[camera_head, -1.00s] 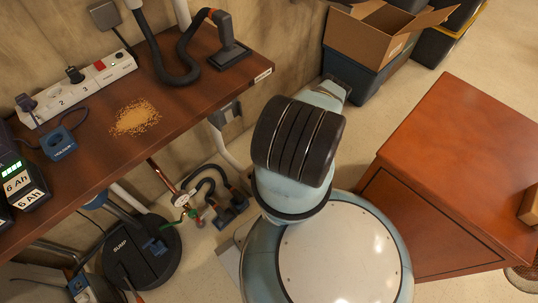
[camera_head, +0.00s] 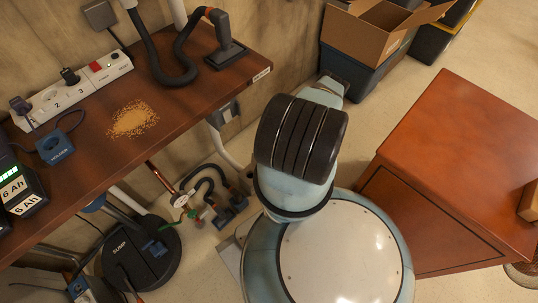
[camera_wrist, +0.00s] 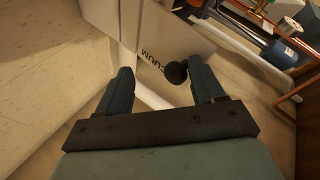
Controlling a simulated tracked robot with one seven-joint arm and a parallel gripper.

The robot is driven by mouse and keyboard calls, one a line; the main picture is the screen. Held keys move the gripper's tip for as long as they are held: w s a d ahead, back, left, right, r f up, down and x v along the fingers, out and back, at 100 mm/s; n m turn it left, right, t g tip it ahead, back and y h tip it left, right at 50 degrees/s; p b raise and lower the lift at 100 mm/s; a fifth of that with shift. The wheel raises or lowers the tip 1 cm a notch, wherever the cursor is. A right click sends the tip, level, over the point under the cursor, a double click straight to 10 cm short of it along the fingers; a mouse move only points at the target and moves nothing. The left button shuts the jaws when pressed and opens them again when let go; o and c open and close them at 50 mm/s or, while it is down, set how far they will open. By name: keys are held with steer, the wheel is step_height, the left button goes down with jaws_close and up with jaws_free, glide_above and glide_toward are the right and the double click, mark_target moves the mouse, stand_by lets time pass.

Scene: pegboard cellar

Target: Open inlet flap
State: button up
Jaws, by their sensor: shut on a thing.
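The inlet flap looks to be the pale grey panel (camera_wrist: 150,35) in the wrist view, with partly visible upside-down lettering. A round black knob (camera_wrist: 177,72) shows at its lower edge, beside the right finger. My gripper (camera_wrist: 164,85) is at the panel's edge, its two fingers apart on a thing that seems to be the flap. The exact contact is hard to see. In the head view a small grey wall box (camera_head: 225,113) shows under the bench; my arm blocks the view of my gripper there.
The wooden bench (camera_head: 188,108) carries a power strip (camera_head: 75,88), spilled grains (camera_head: 132,118) and a hose nozzle (camera_head: 226,52). A black sump unit (camera_head: 140,255) and pipes are below. A wooden cabinet (camera_head: 460,160) stands right, an open cardboard box (camera_head: 375,35) behind.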

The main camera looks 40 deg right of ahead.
steer(key=v, duration=1.3)
steer(key=shift+s+d, duration=0.1)
steer(key=shift+d, duration=0.05)
